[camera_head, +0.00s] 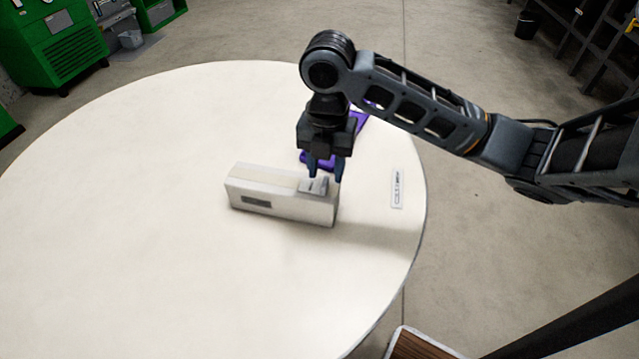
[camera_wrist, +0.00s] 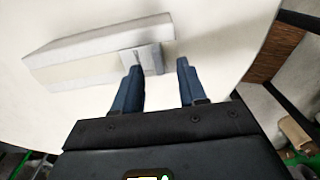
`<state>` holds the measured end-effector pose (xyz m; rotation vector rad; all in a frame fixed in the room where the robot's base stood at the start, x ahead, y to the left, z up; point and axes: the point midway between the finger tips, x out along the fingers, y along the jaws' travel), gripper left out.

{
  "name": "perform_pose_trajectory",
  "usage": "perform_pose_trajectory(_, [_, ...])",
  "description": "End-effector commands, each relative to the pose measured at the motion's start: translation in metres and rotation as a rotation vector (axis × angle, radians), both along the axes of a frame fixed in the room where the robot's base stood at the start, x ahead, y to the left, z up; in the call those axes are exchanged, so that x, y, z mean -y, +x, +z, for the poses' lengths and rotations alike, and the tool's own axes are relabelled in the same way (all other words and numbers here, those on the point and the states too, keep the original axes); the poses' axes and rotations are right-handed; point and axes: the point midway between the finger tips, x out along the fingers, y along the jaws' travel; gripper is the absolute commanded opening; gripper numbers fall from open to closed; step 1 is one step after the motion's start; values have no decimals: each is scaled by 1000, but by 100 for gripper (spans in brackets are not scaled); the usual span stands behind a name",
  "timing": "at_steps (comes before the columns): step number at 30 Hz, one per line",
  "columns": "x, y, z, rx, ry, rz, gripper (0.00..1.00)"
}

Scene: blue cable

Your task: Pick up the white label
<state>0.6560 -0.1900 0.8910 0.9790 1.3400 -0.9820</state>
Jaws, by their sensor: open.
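A small white label (camera_head: 398,188) with dark print lies flat on the white round table (camera_head: 120,200), near its right edge in the head view. I cannot make it out in the wrist view. My gripper (camera_head: 325,176) is open and points down over the right end of a long pale box (camera_head: 270,190), to the left of the label. In the wrist view my open fingers (camera_wrist: 160,68) are apart. A small grey piece (camera_wrist: 143,58) on the box's end shows between and beside the fingertips. I cannot tell whether a finger touches it.
A purple object (camera_head: 362,122) lies behind my gripper, partly hidden by it. The box stands close to the left of the label. The left and front of the table are clear. A wooden-topped surface (camera_head: 420,346) is beyond the table's front edge.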

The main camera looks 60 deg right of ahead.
Motion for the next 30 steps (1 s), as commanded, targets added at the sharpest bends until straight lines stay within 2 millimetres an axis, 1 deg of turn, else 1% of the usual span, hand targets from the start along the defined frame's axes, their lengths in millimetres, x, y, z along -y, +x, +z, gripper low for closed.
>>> perform_pose_trajectory(3, [0, 1, -17, -2, 2, -2, 42])
perform_pose_trajectory(6, [0, 1, -25, 0, 2, -1, 42])
perform_pose_trajectory(14, [0, 2, -28, 1, 0, -1, 42])
perform_pose_trajectory(27, [0, 2, -27, 2, 1, -1, 0])
perform_pose_trajectory(30, [0, 2, -27, 2, 1, -1, 0])
